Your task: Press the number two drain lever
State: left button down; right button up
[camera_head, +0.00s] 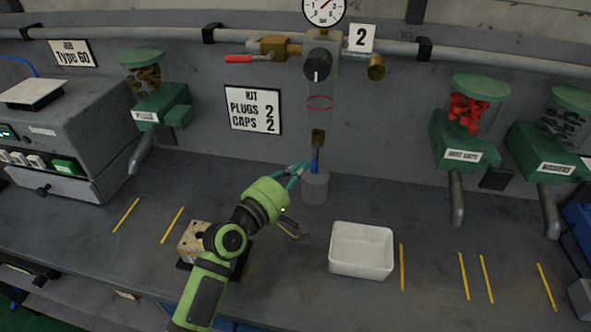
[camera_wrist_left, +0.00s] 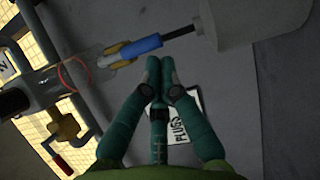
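The number two unit (camera_head: 322,80) hangs on the back wall beside a white "2" sign (camera_head: 361,38). Under its clear bowl is a brass drain fitting (camera_head: 318,136) with a blue lever (camera_head: 315,162). The blue lever (camera_wrist_left: 140,48) also shows in the left wrist view, beyond the fingertips. A grey cup (camera_head: 314,189) stands below the lever. My left gripper (camera_head: 300,168) is just left of the lever in the head view. In the left wrist view its teal fingertips (camera_wrist_left: 160,68) are together, with nothing between them; they look apart from the lever. My right gripper is out of view.
A white bin (camera_head: 361,250) stands on the bench right of my left arm. A metal block (camera_head: 194,243) sits partly behind that arm. Green dispensers (camera_head: 458,140) line the wall at right. A grey machine (camera_head: 65,130) is at left. A red-handled valve (camera_head: 236,59) is above.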

pick_arm(q)
jog(key=shift+d+f, duration=0.15)
jog(key=shift+d, duration=0.05)
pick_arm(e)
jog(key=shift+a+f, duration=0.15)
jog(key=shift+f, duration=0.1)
